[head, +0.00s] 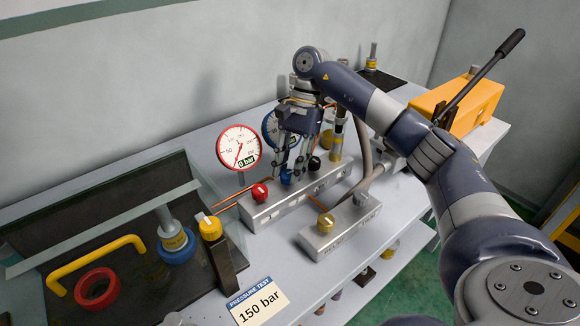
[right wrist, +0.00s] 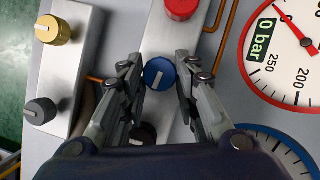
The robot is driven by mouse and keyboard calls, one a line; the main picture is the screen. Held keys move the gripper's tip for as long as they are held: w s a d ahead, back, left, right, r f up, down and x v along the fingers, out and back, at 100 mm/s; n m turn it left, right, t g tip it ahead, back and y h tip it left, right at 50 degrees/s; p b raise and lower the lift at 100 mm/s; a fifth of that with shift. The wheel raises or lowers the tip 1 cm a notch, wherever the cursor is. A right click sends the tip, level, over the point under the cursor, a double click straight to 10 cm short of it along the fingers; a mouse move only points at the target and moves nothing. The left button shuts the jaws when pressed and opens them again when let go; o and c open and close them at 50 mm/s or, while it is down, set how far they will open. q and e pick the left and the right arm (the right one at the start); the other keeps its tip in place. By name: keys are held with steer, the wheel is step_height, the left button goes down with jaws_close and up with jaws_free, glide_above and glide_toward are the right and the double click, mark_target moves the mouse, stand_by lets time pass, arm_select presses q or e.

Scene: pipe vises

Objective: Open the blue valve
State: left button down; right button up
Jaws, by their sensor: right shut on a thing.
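The blue valve (head: 286,177) is a round knob with a pale pointer bar, on a grey manifold block between a red knob (head: 260,192) and a black knob (head: 314,163). My right gripper (head: 287,168) points down over the block with its fingers on either side of the blue valve. In the right wrist view the blue valve (right wrist: 159,73) sits between the fingertips of my right gripper (right wrist: 160,70), which is shut on it. The pointer runs roughly up and down there, slightly tilted. My left gripper is not in view.
A red-rimmed gauge (head: 239,148) reading 0 bar and a blue-rimmed gauge (head: 270,128) stand behind the block. A second block with a yellow knob (head: 326,222) sits in front. A sign (head: 258,302) says 150 bar. An orange pump (head: 468,100) stands at right.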

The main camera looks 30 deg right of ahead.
steer(key=o, duration=1.1)
steer(key=shift+c, duration=0.2)
steer(key=v, duration=1.2)
steer(key=shift+w+r, duration=0.1)
